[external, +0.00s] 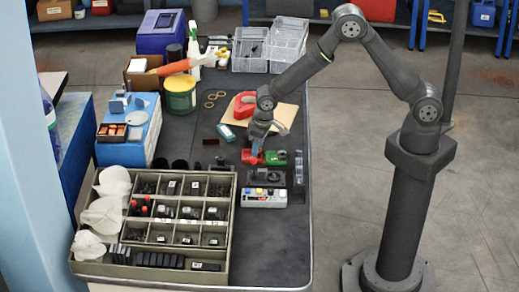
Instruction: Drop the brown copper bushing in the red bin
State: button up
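A small red bin (247,157) sits on the dark bench, left of a green one. My gripper (257,148) points down just above the red bin and covers part of it. A small bluish patch shows at the fingertips. The view is too small to tell whether the fingers are open or shut, or whether they hold anything. I cannot make out the brown copper bushing for certain. A small dark brown piece (210,141) lies on the bench to the left, and copper-coloured rings (214,98) lie farther back.
A green bin (276,157) touches or nearly touches the red one. A large compartment tray (229,240) fills the front left. A red object (244,105) lies on a tan sheet (285,114) behind my gripper. The front right bench is clear.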

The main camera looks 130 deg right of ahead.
jog(key=shift+o, duration=0.8)
notch_tip(320, 180, up, 17)
jog(key=s+a, duration=0.1)
jog(key=a, duration=0.1)
jog(key=shift+a+r, duration=0.15)
jog(key=shift+s, duration=0.1)
jog(key=shift+r, duration=2.5)
jog(key=f, duration=0.5)
jog(key=d+f, duration=0.1)
jog(key=f, duration=0.9)
jog(key=shift+w+d+f, duration=0.25)
jog(key=shift+w+f, duration=0.1)
jog(key=shift+f, duration=0.05)
